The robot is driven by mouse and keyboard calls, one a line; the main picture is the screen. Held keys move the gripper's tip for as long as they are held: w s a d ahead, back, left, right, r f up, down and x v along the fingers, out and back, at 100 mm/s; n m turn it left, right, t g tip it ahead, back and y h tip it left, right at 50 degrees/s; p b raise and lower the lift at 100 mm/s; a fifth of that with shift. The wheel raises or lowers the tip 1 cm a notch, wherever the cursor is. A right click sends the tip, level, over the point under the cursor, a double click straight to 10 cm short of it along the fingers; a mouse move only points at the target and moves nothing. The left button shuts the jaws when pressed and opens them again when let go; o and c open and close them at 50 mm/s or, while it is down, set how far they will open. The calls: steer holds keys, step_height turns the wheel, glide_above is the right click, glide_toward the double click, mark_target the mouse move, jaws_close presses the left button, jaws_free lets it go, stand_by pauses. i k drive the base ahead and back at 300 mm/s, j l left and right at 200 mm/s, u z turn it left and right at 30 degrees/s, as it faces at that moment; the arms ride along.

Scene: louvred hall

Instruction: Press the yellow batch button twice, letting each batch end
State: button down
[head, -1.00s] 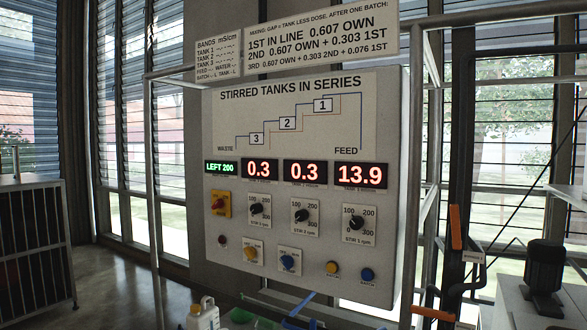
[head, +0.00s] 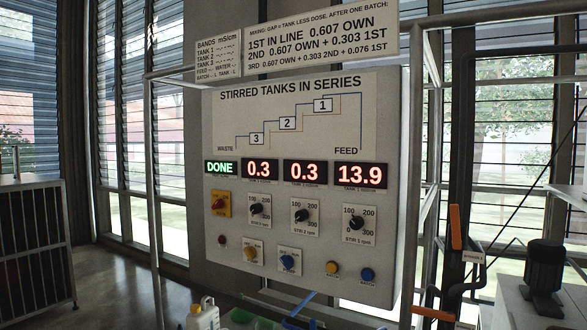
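The small label under the yellow button is too blurred to read. Nothing touches either button. The green status display (head: 221,168) reads DONE. The red displays beside it read 0.3 (head: 259,170), 0.3 (head: 305,173) and 13.9 (head: 360,176). I cannot make out my gripper in this view.
A white bottle (head: 203,314) stands below. Orange levers (head: 456,227) and a dark motor (head: 544,275) are at right.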

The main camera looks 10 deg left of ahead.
mark_target(331, 268)
steer(key=i+l+u, duration=0.25)
steer(key=l, duration=0.4)
steer(key=i+l+u, duration=0.1)
steer(key=i+l, duration=0.15)
steer(key=l, duration=0.1)
